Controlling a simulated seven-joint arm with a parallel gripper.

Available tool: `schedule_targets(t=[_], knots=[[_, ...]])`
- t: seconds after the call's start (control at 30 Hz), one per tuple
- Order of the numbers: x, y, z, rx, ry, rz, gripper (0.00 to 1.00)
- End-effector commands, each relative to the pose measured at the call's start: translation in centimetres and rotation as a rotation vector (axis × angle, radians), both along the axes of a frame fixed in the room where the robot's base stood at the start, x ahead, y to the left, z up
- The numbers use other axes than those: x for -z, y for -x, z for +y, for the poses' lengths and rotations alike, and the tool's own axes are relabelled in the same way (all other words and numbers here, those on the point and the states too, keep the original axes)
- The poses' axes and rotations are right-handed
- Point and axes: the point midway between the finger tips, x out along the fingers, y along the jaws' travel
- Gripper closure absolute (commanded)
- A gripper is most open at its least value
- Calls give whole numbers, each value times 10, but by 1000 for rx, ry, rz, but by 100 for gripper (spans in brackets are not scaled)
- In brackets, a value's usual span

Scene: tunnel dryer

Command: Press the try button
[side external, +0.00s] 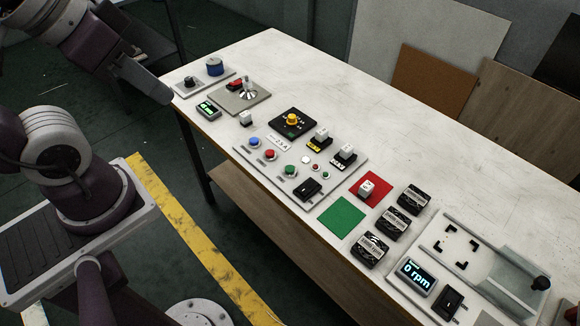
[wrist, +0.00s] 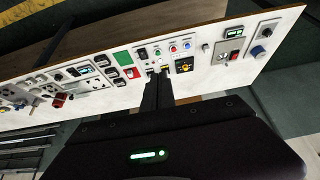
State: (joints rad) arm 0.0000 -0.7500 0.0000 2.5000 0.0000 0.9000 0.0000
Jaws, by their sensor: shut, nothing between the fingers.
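A grey control panel (side external: 300,200) on the white table carries a blue button (side external: 254,141), a red button (side external: 270,155) and a green button (side external: 290,171) in a row. Smaller buttons (side external: 314,167) and a black rocker switch (side external: 308,187) sit on it too. The labels are too small to read, so I cannot tell which is the try button. The panel also shows in the wrist view (wrist: 198,45). My gripper (wrist: 157,76) is shut and empty, its fingers pointing toward the panel area in the wrist view. In the side view my arm is at the upper left, apart from the panel.
A yellow knob (side external: 292,119) on a black plate and white blocks (side external: 346,152) stand near the buttons. Green (side external: 341,215) and red (side external: 370,188) squares, black boxes (side external: 370,248) and a "0 rpm" display (side external: 416,276) lie rightward. The table's far side is clear.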

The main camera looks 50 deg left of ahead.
Motion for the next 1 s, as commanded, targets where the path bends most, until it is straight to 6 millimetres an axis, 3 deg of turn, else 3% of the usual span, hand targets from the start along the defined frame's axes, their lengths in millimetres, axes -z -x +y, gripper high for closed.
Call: schedule_targets(t=[0.57, 0.67, 0.77, 0.87, 1.0], knots=[[1, -3, 2, -4, -8, 3, 100], [6, -20, 12, -29, -61, 18, 100], [20, -55, 32, -55, -152, 47, 100], [43, -96, 52, -45, -222, 70, 100], [89, -146, 67, 23, -223, 95, 100]])
